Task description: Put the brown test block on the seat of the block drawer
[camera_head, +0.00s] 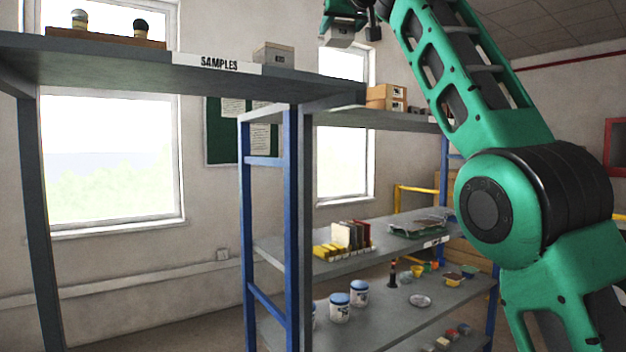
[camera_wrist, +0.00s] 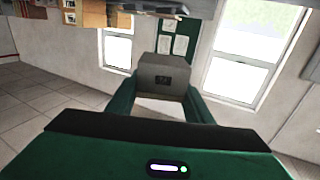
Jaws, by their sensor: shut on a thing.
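My gripper (camera_head: 350,14) is high at the top of the head view, above shelf level and right of the SAMPLES sign. In the wrist view its two green fingers (camera_wrist: 162,92) are shut on a grey labelled block (camera_wrist: 168,72). The block also shows below the jaws in the head view (camera_head: 339,41), clear of any shelf. It looks grey rather than brown, and I cannot tell whether it is the test block. A grey labelled box (camera_head: 274,55), possibly the block drawer, stands on the top shelf, left of and below my gripper. No seat can be made out.
The SAMPLES shelf (camera_head: 180,82) carries a wooden rack (camera_head: 105,41) with two bottles. Brown boxes (camera_head: 386,98) stand on a farther shelf. Blue uprights (camera_head: 291,190) and lower shelves with jars (camera_head: 340,308) and upright tiles (camera_head: 351,236) are below. Open air surrounds the held block.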

